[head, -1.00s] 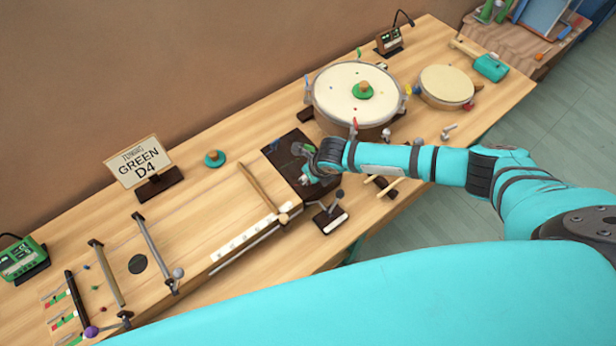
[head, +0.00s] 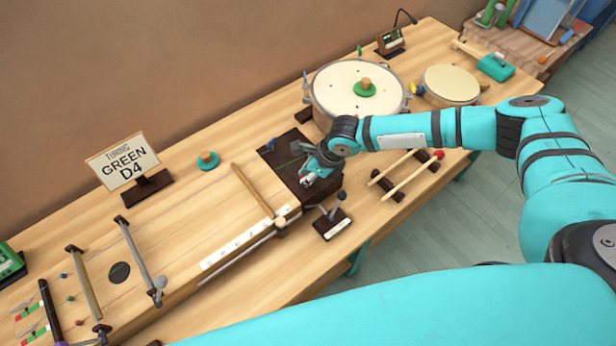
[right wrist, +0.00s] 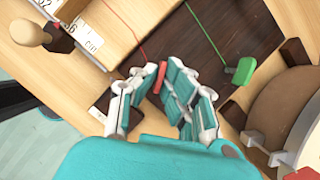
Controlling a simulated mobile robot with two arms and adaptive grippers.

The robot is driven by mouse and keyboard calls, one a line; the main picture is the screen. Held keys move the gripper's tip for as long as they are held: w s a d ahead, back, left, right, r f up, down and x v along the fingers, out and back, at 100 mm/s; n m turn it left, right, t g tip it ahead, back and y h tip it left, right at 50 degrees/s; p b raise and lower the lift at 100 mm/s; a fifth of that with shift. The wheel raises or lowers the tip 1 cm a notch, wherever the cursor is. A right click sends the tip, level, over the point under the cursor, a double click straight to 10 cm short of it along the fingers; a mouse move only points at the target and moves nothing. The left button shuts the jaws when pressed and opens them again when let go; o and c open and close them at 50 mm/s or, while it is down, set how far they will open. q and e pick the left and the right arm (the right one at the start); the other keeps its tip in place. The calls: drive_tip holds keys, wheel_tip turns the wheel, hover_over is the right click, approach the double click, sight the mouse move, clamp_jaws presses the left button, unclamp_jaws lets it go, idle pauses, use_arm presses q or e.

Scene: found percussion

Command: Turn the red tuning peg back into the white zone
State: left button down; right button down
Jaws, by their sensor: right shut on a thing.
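The red tuning peg (right wrist: 161,76) is between the fingertips of my right gripper (right wrist: 154,84) in the right wrist view. The gripper is shut on it, and a red string runs up from the peg. The peg sits at the dark peg block (right wrist: 215,85); a green peg (right wrist: 240,70) on a green string stands to its right. In the head view my right gripper (head: 307,178) is low over the right part of the dark block (head: 274,158) and hides the red peg. I cannot make out the white zone. My left gripper is not in view.
A stand (head: 331,221) is just in front of the block. A mallet rack (head: 397,180) and large drum (head: 335,88) are to the right. A stringed board with a stick (head: 252,188) extends left. A sign (head: 122,163) reads "GREEN D4".

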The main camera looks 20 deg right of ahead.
drive_tip(key=c, duration=1.5)
unclamp_jaws()
drive_tip(key=v, duration=1.2)
drive_tip(key=shift+w, duration=0.1)
